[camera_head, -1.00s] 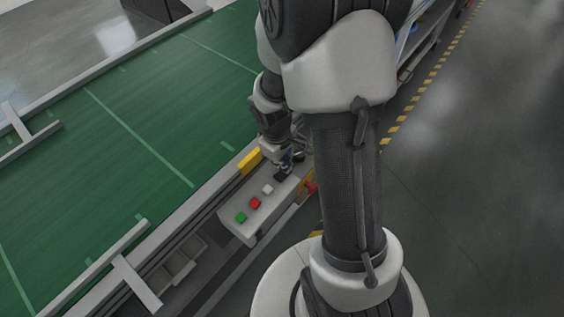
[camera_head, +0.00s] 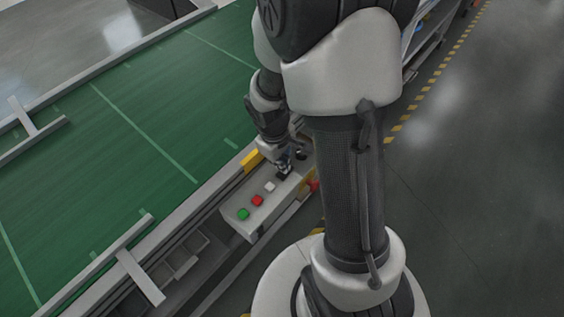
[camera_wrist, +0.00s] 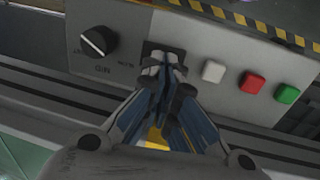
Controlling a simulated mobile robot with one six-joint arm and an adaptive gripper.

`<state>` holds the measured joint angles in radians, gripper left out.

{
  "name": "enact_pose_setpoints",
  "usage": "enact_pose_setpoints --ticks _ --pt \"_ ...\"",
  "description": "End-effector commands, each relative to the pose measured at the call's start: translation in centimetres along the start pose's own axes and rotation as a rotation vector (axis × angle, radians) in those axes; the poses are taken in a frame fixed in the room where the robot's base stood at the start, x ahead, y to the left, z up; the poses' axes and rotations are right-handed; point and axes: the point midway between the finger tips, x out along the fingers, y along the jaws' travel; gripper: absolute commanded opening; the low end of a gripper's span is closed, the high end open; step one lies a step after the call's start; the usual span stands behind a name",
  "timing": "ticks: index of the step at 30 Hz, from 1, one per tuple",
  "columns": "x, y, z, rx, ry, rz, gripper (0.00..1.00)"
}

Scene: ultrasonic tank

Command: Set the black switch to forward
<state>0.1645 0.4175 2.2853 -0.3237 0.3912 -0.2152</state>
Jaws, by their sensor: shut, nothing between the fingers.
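A grey control box (camera_head: 262,213) stands beside the green conveyor in the head view. In the wrist view, a black switch (camera_wrist: 149,48) set in a dark square plate is partly hidden behind my fingertips. My gripper (camera_wrist: 163,66) is shut and empty, its tips at this switch; I cannot tell whether they touch it or which way it is set. In the head view, my gripper (camera_head: 286,166) is at the box's far end.
A white button (camera_wrist: 213,71), a red button (camera_wrist: 252,82) and a green button (camera_wrist: 287,93) run along the box, right of the switch. The green conveyor (camera_head: 110,130) and its metal rail lie beside the box. Open floor (camera_head: 470,200) lies to the right.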

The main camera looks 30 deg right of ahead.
Motion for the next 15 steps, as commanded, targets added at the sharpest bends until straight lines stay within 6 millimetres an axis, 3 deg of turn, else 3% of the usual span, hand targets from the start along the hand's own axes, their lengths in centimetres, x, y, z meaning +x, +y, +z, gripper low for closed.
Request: enact_pose_setpoints --ticks 5,15 --pt "-3.7 0.3 -0.9 -0.001 0.001 0.0 0.0" --pt "-10.8 0.2 -0.8 0.0 0.003 0.001 0.0"
